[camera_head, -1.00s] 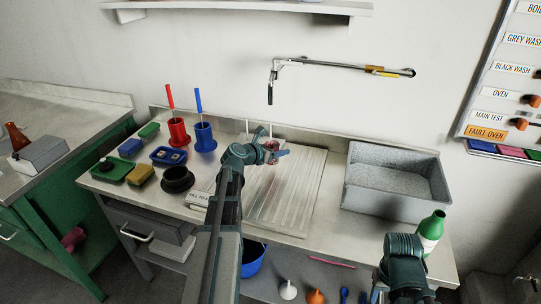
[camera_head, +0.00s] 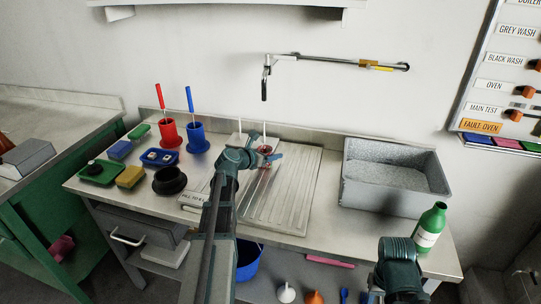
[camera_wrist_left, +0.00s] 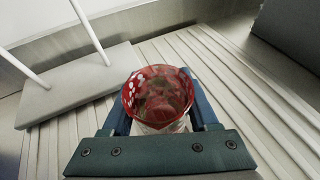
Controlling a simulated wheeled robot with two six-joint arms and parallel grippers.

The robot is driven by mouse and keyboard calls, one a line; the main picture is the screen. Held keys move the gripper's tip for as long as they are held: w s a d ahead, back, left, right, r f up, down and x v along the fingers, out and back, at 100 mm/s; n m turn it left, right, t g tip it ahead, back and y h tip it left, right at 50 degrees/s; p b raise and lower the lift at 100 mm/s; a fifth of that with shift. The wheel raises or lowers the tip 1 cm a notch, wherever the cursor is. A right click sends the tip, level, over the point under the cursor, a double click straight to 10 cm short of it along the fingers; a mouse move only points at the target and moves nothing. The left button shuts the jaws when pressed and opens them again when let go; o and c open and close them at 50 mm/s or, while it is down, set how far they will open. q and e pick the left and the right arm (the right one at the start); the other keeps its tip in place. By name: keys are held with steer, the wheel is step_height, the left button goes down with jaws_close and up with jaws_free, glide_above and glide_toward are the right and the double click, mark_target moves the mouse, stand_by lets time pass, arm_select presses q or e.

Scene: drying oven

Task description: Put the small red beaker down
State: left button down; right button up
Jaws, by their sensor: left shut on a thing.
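The small red beaker (camera_head: 264,150) is between the fingers of my left gripper (camera_head: 268,158). In the left wrist view the beaker (camera_wrist_left: 158,95) is clear glass with a red rim and red tint, its open top facing the camera. The left gripper's blue fingers (camera_wrist_left: 160,115) are shut on its two sides. It is over the ribbed metal drainboard (camera_head: 295,185), beside a pale block with white pegs (camera_wrist_left: 75,85). I cannot tell whether its base touches the board. Of my right arm only a link shows at the lower right; its fingers are not visible.
A grey basin (camera_head: 395,210) stands right of the drainboard, with a green bottle (camera_head: 429,228) in front. Left are a black bowl (camera_head: 169,181), red (camera_head: 169,135) and blue (camera_head: 197,138) holders and coloured trays. The drainboard's right part is clear.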

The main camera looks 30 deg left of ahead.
arm_select(q)
steer(key=shift+c, duration=0.8)
jaws_free()
steer(key=shift+f, duration=0.15)
steer(key=shift+r, duration=0.2)
steer(key=p+v, duration=0.5)
steer(key=v, duration=0.7)
steer(key=shift+s+f, duration=0.1)
